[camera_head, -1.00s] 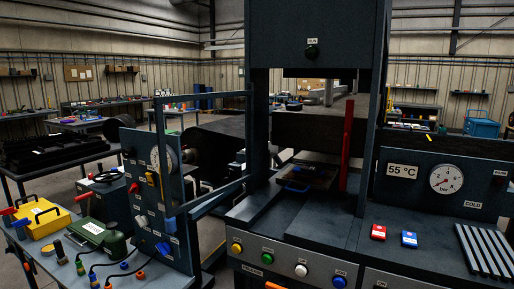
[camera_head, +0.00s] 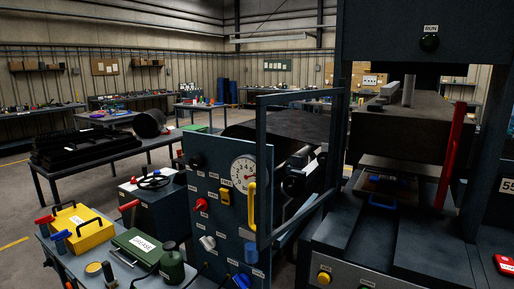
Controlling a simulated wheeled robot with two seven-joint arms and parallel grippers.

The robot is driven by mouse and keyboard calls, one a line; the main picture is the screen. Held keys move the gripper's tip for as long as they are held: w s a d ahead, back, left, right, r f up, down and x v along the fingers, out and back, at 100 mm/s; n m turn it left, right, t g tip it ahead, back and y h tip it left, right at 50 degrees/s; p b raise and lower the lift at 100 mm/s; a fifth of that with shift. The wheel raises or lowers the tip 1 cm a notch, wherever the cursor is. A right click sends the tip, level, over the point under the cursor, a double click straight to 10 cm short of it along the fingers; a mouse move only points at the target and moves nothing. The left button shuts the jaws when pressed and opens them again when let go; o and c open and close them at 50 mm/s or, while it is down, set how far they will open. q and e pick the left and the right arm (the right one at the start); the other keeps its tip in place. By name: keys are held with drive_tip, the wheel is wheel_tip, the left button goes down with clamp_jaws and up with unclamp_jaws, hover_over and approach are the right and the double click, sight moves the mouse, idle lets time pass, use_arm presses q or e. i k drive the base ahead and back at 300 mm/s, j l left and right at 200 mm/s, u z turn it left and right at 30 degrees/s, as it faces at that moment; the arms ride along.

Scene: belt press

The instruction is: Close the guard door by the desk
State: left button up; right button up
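The guard door (camera_head: 263,165) is a dark, open rectangular frame left of the press. It stands swung out from the press front, so it is open. A yellow vertical handle (camera_head: 251,205) shows beside its near upright; I cannot tell whether it is fixed to the door or to the panel behind. The desk (camera_head: 75,264) stands at the lower left, with a yellow toolbox (camera_head: 82,231) and a green grease case (camera_head: 136,244) on it. Neither of my grippers is in view.
A gauge panel (camera_head: 213,210) with knobs stands between desk and door. The press (camera_head: 345,247) has a red upright bar (camera_head: 448,160) and a blue-handled tray (camera_head: 382,201) inside. A yellow button (camera_head: 324,278) is on its front. Open floor lies at far left.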

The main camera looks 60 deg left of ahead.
sight(262, 242)
drive_tip(key=k+j, duration=0.1)
drive_tip(key=j, duration=0.35)
drive_tip(key=k+j, duration=0.15)
drive_tip(key=j, duration=0.25)
drive_tip(key=k+j, duration=0.1)
drive_tip(key=j, duration=0.35)
drive_tip(key=k+j, duration=0.1)
drive_tip(key=j, duration=0.3)
drive_tip(key=k+j, duration=0.1)
drive_tip(key=j, duration=0.35)
drive_tip(key=k+j, duration=0.15)
drive_tip(key=j, duration=0.25)
drive_tip(key=k+j, duration=0.1)
drive_tip(key=j, duration=0.35)
drive_tip(key=k+j+z, duration=0.25)
drive_tip(key=i+j, duration=0.05)
drive_tip(key=j, duration=0.1)
